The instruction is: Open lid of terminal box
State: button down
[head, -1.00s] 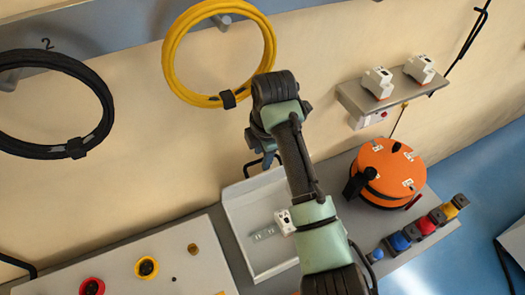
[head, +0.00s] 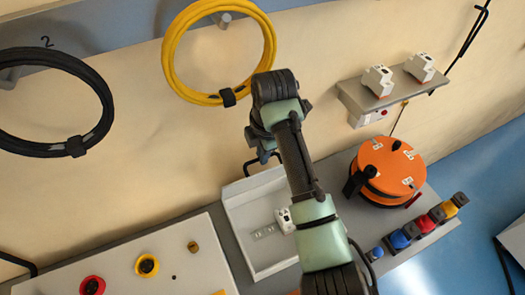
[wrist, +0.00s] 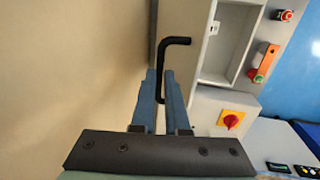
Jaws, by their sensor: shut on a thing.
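My gripper (wrist: 158,76) has blue fingers closed around the lower part of a bent black handle (wrist: 176,41) in the wrist view. The handle stands out beside a plain beige surface. In the head view my gripper (head: 264,157) is partly hidden behind my arm, and the black handle (head: 249,165) shows just beside it at the wall, above a white open-topped box (head: 233,215). A small white device (head: 284,218) and a pale strip (head: 264,232) lie in this box. I cannot tell which part is the terminal box's lid; no raised lid is visible.
An orange reel (head: 380,160) and several coloured plugs (head: 400,241) stand right of the box. A shelf (head: 385,98) holds two white devices. Yellow (head: 168,70) and black (head: 108,95) cable coils hang left. A red knob (wrist: 231,120) shows in the wrist view.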

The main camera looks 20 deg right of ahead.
dwell(0.9)
jog(key=shift+w+r+b, duration=0.2)
jog(key=shift+w+b, duration=0.3)
jog(key=shift+w, duration=0.65)
jog(key=c, duration=0.9)
grip_release()
jog(key=shift+s, duration=0.15)
